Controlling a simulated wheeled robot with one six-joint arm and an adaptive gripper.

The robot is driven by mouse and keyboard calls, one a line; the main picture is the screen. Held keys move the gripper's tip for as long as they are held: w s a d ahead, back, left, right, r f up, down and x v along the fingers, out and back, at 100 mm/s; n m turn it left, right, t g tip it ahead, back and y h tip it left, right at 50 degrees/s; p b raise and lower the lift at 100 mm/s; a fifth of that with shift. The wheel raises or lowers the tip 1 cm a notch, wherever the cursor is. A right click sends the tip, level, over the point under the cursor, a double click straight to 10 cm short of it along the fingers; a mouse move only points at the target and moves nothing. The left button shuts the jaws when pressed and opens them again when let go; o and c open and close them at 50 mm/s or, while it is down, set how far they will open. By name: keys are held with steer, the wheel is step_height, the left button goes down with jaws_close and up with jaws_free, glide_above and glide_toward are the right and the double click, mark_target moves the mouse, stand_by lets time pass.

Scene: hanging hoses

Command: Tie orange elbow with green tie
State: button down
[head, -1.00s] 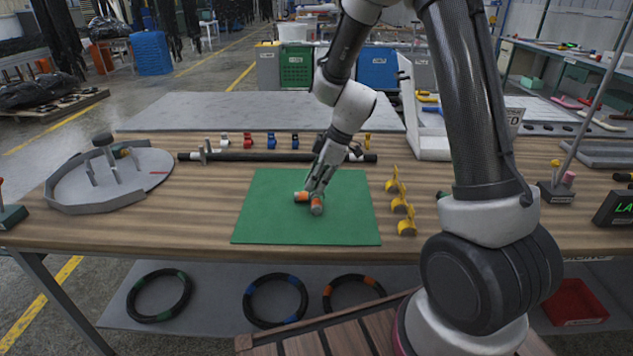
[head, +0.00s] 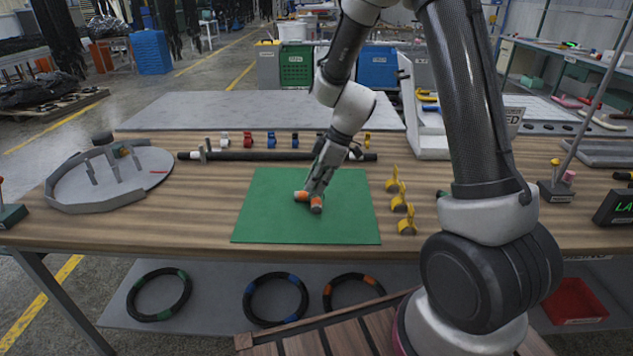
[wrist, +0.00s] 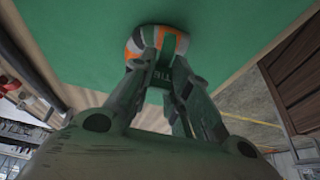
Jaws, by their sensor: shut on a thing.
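The orange elbow (head: 302,196), with orange bands and grey ends, lies on the green mat (head: 265,218). My gripper (head: 312,192) reaches down over the elbow from above. In the wrist view the elbow (wrist: 135,47) shows just beyond my fingertips (wrist: 168,52). In the head view the tie cannot be told apart from my fingers.
A black hose (head: 240,156) lies behind the mat, with several small coloured clips (head: 271,140) behind it. Yellow fittings (head: 400,203) stand to the right of the mat. A round grey fixture (head: 68,190) is at the left. The front of the mat is clear.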

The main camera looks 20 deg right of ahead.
mark_target(317, 201)
steer(key=shift+f, duration=0.95)
steer(key=shift+f, duration=0.55)
steer(key=shift+s+f, duration=0.4)
steer(key=shift+f, duration=0.35)
stand_by(0.6)
stand_by(0.3)
steer(key=c, duration=1.5)
jaws_free()
steer(key=o, duration=0.3)
steer(key=shift+w+f, duration=0.2)
steer(key=shift+w, duration=0.05)
steer(key=shift+o, duration=0.2)
steer(key=shift+r, duration=0.15)
